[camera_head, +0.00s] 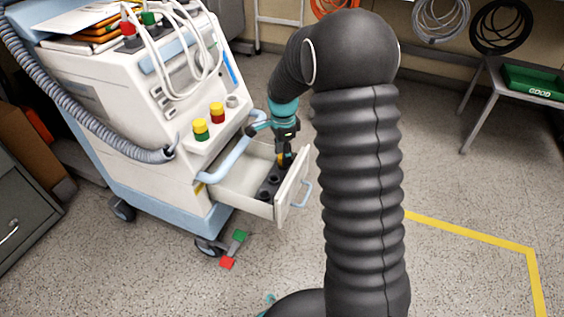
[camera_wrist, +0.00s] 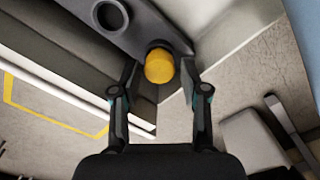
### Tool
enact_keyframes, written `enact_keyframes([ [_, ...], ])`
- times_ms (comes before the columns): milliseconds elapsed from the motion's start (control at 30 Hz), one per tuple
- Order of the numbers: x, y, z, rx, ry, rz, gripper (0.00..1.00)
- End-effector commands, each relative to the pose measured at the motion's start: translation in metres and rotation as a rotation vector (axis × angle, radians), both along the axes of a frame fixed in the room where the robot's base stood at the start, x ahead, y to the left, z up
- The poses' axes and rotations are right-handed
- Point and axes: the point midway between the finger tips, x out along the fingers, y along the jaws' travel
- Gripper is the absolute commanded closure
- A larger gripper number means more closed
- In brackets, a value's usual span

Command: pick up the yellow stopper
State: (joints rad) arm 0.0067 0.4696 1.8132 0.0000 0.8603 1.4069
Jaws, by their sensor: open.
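The yellow stopper (camera_wrist: 159,66) sits at the end of a dark grey holder in the wrist view, beyond and between my fingertips. My gripper (camera_wrist: 158,80) is open, with one finger on each side of the stopper's line and nothing held. In the head view my gripper (camera_head: 286,150) points down over the open drawer (camera_head: 243,183). A small bit of the yellow stopper (camera_head: 281,160) shows under it. The dark holder (camera_head: 268,186) lies in the drawer and has round holes. I cannot tell whether a fingertip touches the stopper.
The drawer front with a blue handle (camera_head: 302,194) stands close to the right of my gripper. The white cart (camera_head: 150,100) rises at the left, with yellow-topped green (camera_head: 200,130) and red (camera_head: 217,112) pieces on its ledge. A red and green item (camera_head: 233,249) lies on the floor.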

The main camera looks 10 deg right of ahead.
Motion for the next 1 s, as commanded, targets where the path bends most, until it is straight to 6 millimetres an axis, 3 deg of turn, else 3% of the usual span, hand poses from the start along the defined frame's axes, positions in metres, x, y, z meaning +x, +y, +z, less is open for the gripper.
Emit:
enact_keyframes([
  [267,0.000,0.000,-0.007,0.000,-0.002,0.000,0.55],
  [400,0.000,0.000,-0.007,0.000,-0.002,0.000,0.84],
  [767,0.000,0.000,-0.005,0.000,-0.002,0.000,0.84],
  [1000,0.001,0.000,0.027,0.000,-0.005,0.000,0.84],
])
